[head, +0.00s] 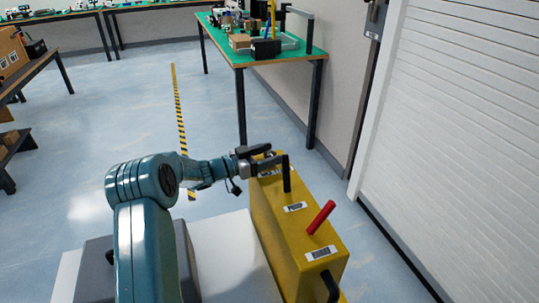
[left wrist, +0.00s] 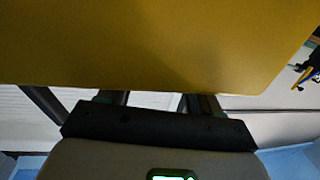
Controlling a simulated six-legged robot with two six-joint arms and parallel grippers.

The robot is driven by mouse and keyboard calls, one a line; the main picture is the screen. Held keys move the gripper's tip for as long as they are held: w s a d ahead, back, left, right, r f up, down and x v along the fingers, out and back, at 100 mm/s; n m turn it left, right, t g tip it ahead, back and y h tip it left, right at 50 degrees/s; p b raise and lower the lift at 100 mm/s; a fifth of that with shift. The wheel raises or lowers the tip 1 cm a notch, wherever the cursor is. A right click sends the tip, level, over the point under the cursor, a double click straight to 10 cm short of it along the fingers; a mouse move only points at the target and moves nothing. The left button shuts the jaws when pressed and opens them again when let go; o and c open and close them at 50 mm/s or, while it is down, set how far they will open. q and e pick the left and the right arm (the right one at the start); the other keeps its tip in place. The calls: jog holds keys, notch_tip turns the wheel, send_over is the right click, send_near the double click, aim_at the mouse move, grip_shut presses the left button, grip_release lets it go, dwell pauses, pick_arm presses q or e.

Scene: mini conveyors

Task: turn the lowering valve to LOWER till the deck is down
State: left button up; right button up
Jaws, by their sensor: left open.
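A yellow box-shaped unit (head: 300,240) stands at the lower middle of the head view. I cannot tell which control is the lowering valve. My left gripper (head: 266,158) is open at the far end of the unit's top, close beside the black lever; whether it touches anything is unclear. In the left wrist view a yellow surface (left wrist: 150,45) fills the top and hides the ends of the left fingers (left wrist: 155,100). My right gripper is not in view.
A green-topped table (head: 270,60) with boxes stands behind the unit. A white shutter (head: 460,110) and wall close off the right side. A shelf with cartons (head: 12,55) is at the far left. The blue floor (head: 110,110) with a striped line (head: 178,110) is clear.

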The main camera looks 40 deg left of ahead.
pick_arm(q)
jog(key=shift+w+d, duration=0.15)
jog(key=shift+w, duration=0.1)
jog(key=shift+c, duration=0.4)
